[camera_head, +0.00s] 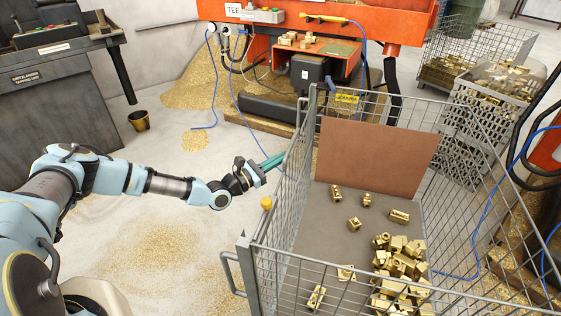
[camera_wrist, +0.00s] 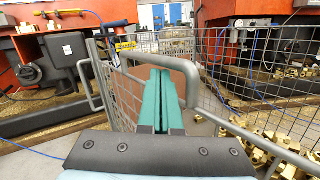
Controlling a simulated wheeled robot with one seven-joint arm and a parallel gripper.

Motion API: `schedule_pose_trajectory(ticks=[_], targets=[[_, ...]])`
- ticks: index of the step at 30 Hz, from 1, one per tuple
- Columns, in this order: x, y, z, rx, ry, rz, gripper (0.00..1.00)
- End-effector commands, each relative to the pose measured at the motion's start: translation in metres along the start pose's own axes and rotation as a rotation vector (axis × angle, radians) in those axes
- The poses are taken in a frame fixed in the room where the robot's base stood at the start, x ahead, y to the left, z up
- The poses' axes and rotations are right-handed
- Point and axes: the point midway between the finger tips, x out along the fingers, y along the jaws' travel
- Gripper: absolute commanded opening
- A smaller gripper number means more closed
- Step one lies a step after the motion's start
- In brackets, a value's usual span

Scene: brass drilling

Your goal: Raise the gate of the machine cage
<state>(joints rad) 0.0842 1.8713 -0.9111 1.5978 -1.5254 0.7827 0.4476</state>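The grey wire-mesh machine cage (camera_head: 470,190) stands right of centre in the head view, with loose brass parts (camera_head: 400,265) on its floor. Its near left mesh side faces my arm; I cannot tell for sure which panel is the gate. My gripper (camera_head: 270,162) is at the upper part of that left side. In the wrist view its teal fingers (camera_wrist: 160,100) lie side by side, close together, with nothing visible between them. A bent grey tube (camera_wrist: 165,58) of the cage passes just beyond the fingertips; I cannot tell whether they touch it. A looped handle (camera_wrist: 86,86) shows to the left.
An orange machine (camera_head: 390,22) stands behind the cage. Wire bins (camera_head: 478,45) stand at the back right. The floor left of the cage is mostly open.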

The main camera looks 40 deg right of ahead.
Motion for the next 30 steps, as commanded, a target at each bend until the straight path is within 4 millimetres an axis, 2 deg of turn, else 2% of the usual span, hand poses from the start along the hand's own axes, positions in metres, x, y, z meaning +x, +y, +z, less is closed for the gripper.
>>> schedule_pose_trajectory(ticks=[1,9,16,30], targets=[[0.003,0.004,0.024,0.000,-0.003,0.001,0.00],[0.009,0.010,0.063,-0.002,-0.002,-0.001,0.00],[0.010,0.011,0.076,-0.002,-0.001,-0.001,0.00],[0.011,0.012,0.078,0.000,-0.005,0.000,0.00]])
